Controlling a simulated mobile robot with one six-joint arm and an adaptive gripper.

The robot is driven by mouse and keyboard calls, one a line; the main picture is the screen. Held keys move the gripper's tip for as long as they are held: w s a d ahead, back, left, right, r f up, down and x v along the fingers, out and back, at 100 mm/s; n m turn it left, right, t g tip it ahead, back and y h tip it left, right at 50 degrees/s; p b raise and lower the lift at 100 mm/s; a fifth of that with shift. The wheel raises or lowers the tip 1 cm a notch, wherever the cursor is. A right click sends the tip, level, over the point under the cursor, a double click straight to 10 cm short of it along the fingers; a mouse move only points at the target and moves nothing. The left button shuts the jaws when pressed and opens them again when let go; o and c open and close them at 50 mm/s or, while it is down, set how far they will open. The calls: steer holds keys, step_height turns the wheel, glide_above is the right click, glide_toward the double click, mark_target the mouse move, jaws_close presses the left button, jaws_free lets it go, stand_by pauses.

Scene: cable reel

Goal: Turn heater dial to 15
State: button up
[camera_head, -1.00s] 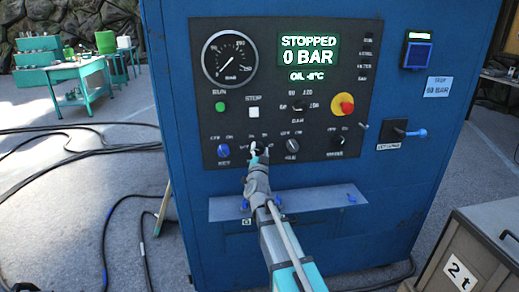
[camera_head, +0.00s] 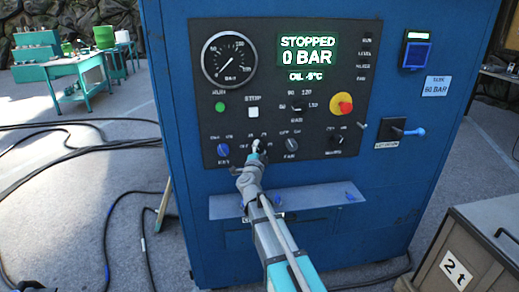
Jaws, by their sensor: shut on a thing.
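The heater dial (camera_head: 262,145) is a small dark knob in the lower row of the black control panel, between the key switch and the fan dial. My gripper (camera_head: 257,152) reaches up to it from below and is shut on it. The fingers cover most of the dial, so its pointer is hidden. The small scale labels above it are too blurred to read surely.
The blue cabinet carries a pressure gauge (camera_head: 230,59), a lit display (camera_head: 308,52) reading STOPPED and 0 BAR, a green button (camera_head: 221,107) and a red emergency stop (camera_head: 342,104). A sloping shelf (camera_head: 285,200) juts out below the panel, under my arm.

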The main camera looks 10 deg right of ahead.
steer(key=o, duration=1.1)
steer(key=shift+o, duration=0.2)
steer(key=shift+n, duration=0.5)
